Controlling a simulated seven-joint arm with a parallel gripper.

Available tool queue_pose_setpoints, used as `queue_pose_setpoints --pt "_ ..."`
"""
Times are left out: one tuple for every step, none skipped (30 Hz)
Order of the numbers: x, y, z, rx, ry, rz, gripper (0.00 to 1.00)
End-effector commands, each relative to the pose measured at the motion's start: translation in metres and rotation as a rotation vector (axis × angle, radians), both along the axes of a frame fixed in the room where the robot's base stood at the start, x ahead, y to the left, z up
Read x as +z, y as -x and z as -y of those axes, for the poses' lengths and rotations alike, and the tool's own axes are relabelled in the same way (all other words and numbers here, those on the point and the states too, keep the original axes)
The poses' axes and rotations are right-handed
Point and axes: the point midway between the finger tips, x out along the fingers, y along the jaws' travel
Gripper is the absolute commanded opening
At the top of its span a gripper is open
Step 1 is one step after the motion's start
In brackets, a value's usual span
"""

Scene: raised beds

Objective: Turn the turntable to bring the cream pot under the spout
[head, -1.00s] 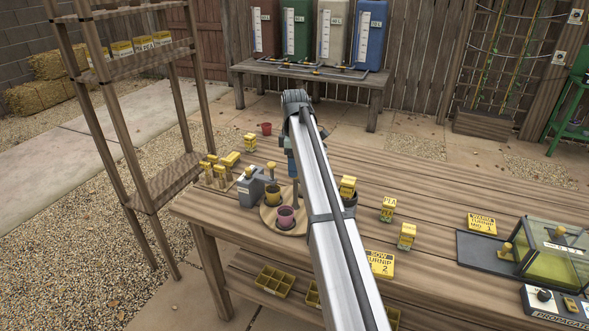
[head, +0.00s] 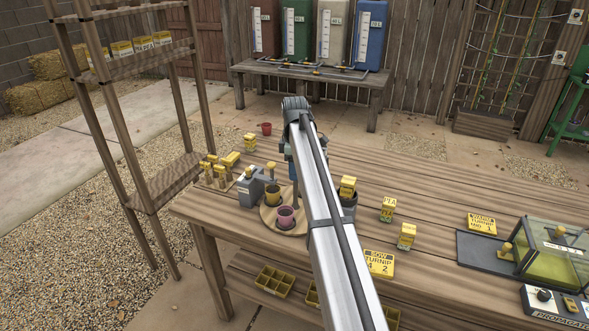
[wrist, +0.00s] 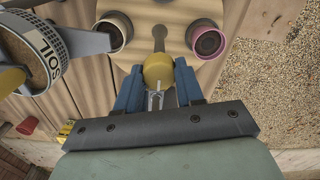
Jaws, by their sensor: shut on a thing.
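The round wooden turntable (head: 270,222) is on the bench, partly hidden by my arm. The pink pot (head: 286,216) stands at its near side. It also shows in the wrist view (wrist: 208,42). The cream pot (wrist: 115,35) shows left of it there; in the head view my arm seems to hide it. My gripper (wrist: 158,88) is shut on the turntable's yellow knob (wrist: 158,68), between the two pots.
Several yellow blocks and stamps stand left of the dispenser. A red pot (head: 266,128) is behind. Yellow signs and a glass-lidded propagator (head: 552,252) are at right.

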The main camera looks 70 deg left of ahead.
Motion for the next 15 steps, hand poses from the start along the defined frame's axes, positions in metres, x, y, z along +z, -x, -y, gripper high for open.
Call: queue_pose_setpoints --pt "-0.0003 0.0002 0.0 0.0 0.0 0.0 0.19" --pt "-0.0003 0.0002 0.0 0.0 0.0 0.0 0.17" --pt "-0.0004 0.0003 -0.0001 0.0 0.0 0.0 0.13" --pt "-0.0004 0.0003 -0.0001 0.0 -0.001 -0.001 0.1" --pt "-0.0004 0.0003 -0.0001 0.0 -0.001 -0.001 0.07" --pt "-0.0004 0.0003 -0.0001 0.0 0.0 -0.001 0.07" --pt "-0.0004 0.0004 -0.0001 0.0 0.0 -0.001 0.07" --pt "-0.0005 0.0004 -0.0001 -0.001 0.0 -0.001 0.07" --pt "-0.0005 0.0004 -0.0001 -0.004 0.0 -0.001 0.07" --pt "-0.0005 0.0004 -0.0001 -0.007 0.0 -0.001 0.07" --pt "-0.0005 0.0003 -0.0002 -0.011 0.0 -0.001 0.07" --pt "-0.0006 0.0003 -0.0002 -0.019 0.0 -0.001 0.07" --pt "-0.0005 0.0003 -0.0002 -0.027 0.0 -0.001 0.07" --pt "-0.0005 0.0004 -0.0003 -0.037 0.0 -0.001 0.07" --pt "-0.0006 0.0004 -0.0003 -0.051 0.0 -0.001 0.07"
